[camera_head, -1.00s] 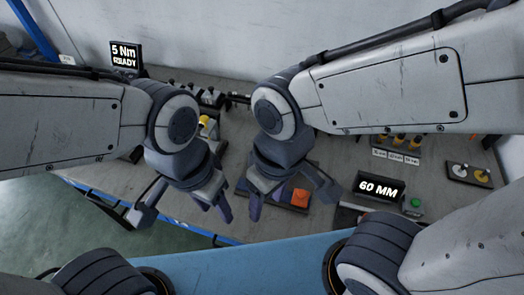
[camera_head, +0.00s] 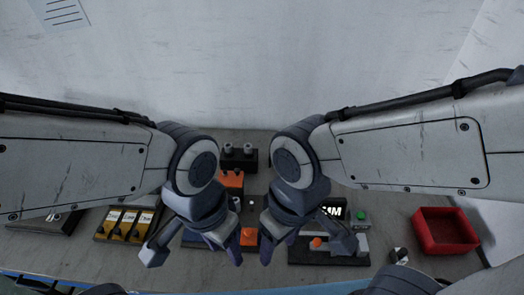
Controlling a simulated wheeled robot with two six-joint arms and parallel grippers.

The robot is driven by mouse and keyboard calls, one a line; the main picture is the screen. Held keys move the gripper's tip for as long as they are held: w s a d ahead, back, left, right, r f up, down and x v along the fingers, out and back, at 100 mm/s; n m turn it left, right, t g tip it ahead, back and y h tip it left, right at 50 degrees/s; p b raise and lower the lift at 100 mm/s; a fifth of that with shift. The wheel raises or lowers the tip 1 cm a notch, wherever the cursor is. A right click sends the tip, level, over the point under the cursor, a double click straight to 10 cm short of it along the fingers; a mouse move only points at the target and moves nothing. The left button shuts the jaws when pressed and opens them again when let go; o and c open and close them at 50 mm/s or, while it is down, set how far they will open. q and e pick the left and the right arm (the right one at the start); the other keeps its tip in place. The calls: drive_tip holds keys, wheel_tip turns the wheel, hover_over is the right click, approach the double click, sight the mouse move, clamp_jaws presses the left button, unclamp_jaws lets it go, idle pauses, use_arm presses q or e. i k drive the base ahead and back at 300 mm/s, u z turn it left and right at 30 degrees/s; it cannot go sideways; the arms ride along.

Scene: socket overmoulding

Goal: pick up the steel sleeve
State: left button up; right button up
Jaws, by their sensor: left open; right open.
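I cannot single out the steel sleeve with certainty. Two small grey cylindrical parts (camera_head: 238,149) stand upright on a black block (camera_head: 239,162) at the back middle of the bench, beyond both grippers; I cannot tell whether either is the sleeve. A small dark and pale part (camera_head: 399,256) lies at the right front, too small to make out. My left gripper (camera_head: 194,252) is open, pointing down over the bench left of the middle. My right gripper (camera_head: 307,247) is open, to the right of the middle. I see nothing held in either. The arms and grippers hide parts of the bench.
A red bin (camera_head: 446,250) stands at the right. A tray with yellow-labelled parts (camera_head: 126,226) is at the left. An orange block (camera_head: 232,180) sits at the middle, and a display with a green button (camera_head: 361,215) is behind my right gripper. A wall rises behind the bench.

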sight(228, 146)
drive_tip(key=z, duration=2.3)
drive_tip(key=k, duration=0.95)
drive_tip(key=u, duration=1.15)
drive_tip(key=i, duration=0.5)
drive_tip(key=u, duration=0.05)
